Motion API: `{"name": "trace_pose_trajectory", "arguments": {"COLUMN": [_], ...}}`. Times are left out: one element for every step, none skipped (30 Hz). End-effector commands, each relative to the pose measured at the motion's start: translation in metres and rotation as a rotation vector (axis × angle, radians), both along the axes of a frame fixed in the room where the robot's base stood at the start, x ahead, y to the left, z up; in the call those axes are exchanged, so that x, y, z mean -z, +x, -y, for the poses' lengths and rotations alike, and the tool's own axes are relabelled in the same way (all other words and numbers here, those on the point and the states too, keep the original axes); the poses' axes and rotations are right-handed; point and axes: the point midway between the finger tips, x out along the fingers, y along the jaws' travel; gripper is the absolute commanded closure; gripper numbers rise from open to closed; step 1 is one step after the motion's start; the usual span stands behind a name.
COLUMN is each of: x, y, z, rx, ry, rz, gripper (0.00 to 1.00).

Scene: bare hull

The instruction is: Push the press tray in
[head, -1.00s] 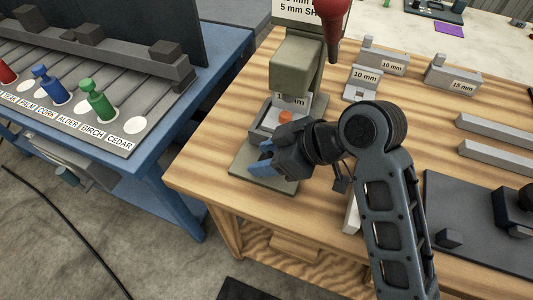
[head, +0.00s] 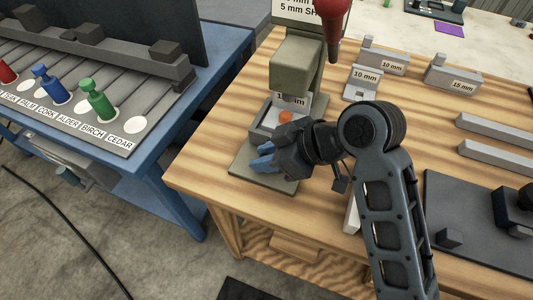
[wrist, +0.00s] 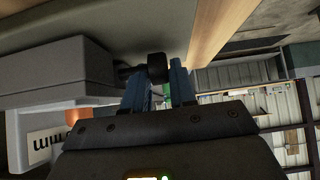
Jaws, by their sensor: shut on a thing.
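The press tray (head: 259,135) is a grey, shallow box standing on the base plate (head: 246,168) of the olive-green press (head: 296,66). An orange piece (head: 286,116) sits in the tray, under the press head. My gripper (head: 265,157) is at the front of the tray, low over the base plate, with its blue fingers close together. In the wrist view the fingers are shut on a dark knob (wrist: 157,67) at the front of the tray (wrist: 65,68). The orange piece also shows there (wrist: 65,114). In the head view my gripper hides the knob.
Labelled grey blocks (head: 363,82) stand to the right on the wooden bench (head: 215,150). A blue table (head: 190,85) with coloured pegs stands to the left, across a gap.

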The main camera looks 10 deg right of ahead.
Motion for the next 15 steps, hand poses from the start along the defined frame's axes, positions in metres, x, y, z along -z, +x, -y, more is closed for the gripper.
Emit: {"name": "trace_pose_trajectory", "arguments": {"x": [0.0, 0.0, 0.0, 0.0, 0.0, -0.001, -0.001, -0.001, -0.001, -0.002, -0.001, -0.001, -0.001, -0.001, 0.0], "y": [0.0, 0.0, 0.0, 0.001, 0.003, 0.006, 0.009, 0.013, 0.019, 0.023, 0.027, 0.03, 0.032, 0.033, 0.033], "z": [0.0, 0.0, 0.0, 0.001, 0.002, 0.004, 0.006, 0.009, 0.012, 0.015, 0.018, 0.02, 0.021, 0.022, 0.022], "rx": [0.0, 0.0, 0.001, 0.001, 0.001, 0.002, 0.002, 0.004, 0.004, 0.004, 0.004, 0.004, 0.002, 0.003, 0.002], "ry": [0.0, 0.0, 0.0, 0.0, 0.0, 0.0, 0.0, -0.001, 0.0, 0.0, 0.0, 0.0, 0.0, 0.0, 0.0], "rz": [0.0, 0.0, 0.001, 0.001, 0.0, 0.001, 0.001, 0.0, 0.0, 0.001, -0.001, -0.001, -0.001, 0.0, 0.001], "gripper": [1.0, 1.0, 1.0, 1.0, 1.0, 1.0, 1.0, 1.0, 1.0, 1.0, 1.0, 1.0, 1.0, 1.0, 1.0]}}
